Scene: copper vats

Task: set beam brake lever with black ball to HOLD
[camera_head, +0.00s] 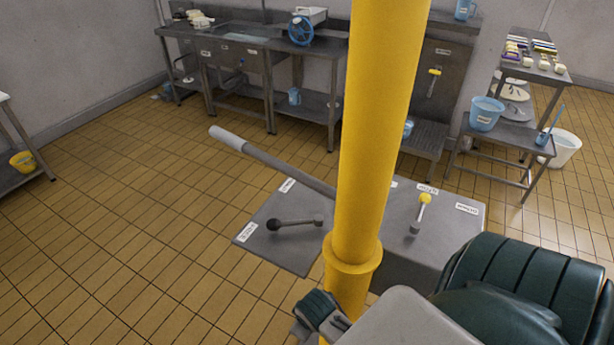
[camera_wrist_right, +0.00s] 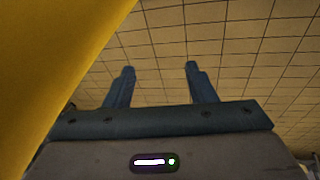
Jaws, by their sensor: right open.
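The beam brake lever with the black ball (camera_head: 273,225) is mounted on a grey plate left of the yellow post in the head view. Its rod runs from a pivot by the post toward the left, with the ball at the left end. One white label (camera_head: 246,232) lies near the ball and another (camera_head: 287,185) at the plate's far edge; their lettering is too small to read. My right gripper (camera_wrist_right: 159,70) is open and empty in the right wrist view, with tiled floor beyond its fingers. It is apart from the lever. My left gripper is out of view.
The thick yellow post (camera_head: 375,130) stands close to my right gripper. A long lever with a light grey grip (camera_head: 228,138) slopes above the plate. A yellow-ball lever (camera_head: 425,199) stands right of the post. Floor left of the plate is clear; steel benches (camera_head: 225,50) are behind.

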